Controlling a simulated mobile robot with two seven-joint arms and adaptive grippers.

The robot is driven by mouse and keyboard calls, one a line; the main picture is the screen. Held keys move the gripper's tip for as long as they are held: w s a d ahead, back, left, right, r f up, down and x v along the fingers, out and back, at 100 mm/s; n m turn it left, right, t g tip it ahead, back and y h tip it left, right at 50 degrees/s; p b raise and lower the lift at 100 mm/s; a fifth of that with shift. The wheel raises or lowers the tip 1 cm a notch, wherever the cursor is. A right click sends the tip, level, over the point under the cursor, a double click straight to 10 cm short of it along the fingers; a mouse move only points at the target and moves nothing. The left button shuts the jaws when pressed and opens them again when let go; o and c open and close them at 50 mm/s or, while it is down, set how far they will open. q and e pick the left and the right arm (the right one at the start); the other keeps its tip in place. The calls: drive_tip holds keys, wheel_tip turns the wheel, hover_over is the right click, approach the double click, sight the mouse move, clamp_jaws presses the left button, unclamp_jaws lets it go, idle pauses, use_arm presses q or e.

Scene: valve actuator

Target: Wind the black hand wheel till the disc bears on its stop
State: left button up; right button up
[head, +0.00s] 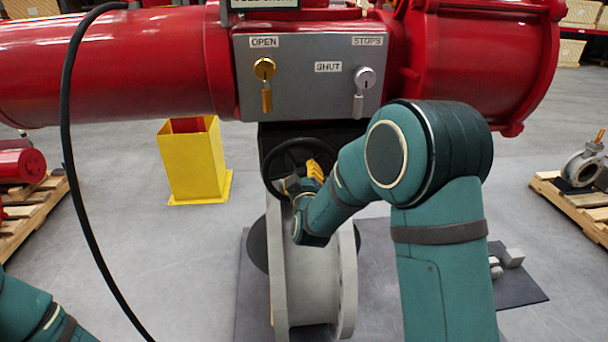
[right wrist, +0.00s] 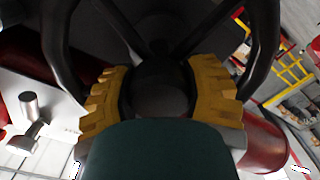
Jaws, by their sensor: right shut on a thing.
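The black hand wheel (head: 272,160) stands below the grey panel, its rim partly hidden by my right gripper. The grey valve body (head: 303,275) is below, a flanged ring. The dark disc (head: 257,245) sticks out at its left side. Its stop cannot be made out. My left gripper is out of view; only my left arm shows at bottom left.
A red actuator cylinder (head: 110,65) spans the top. A black cable (head: 68,150) hangs left. A yellow stand (head: 193,165) is behind.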

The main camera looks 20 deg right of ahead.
drive_tip(key=shift+w+a+r+n, duration=0.1)
drive_tip(key=shift+n, duration=0.8)
idle(0.5)
drive_tip(key=o, duration=1.4)
drive_tip(key=shift+a, duration=0.1)
drive_tip(key=shift+c, duration=0.2)
drive_tip(key=v, duration=1.2)
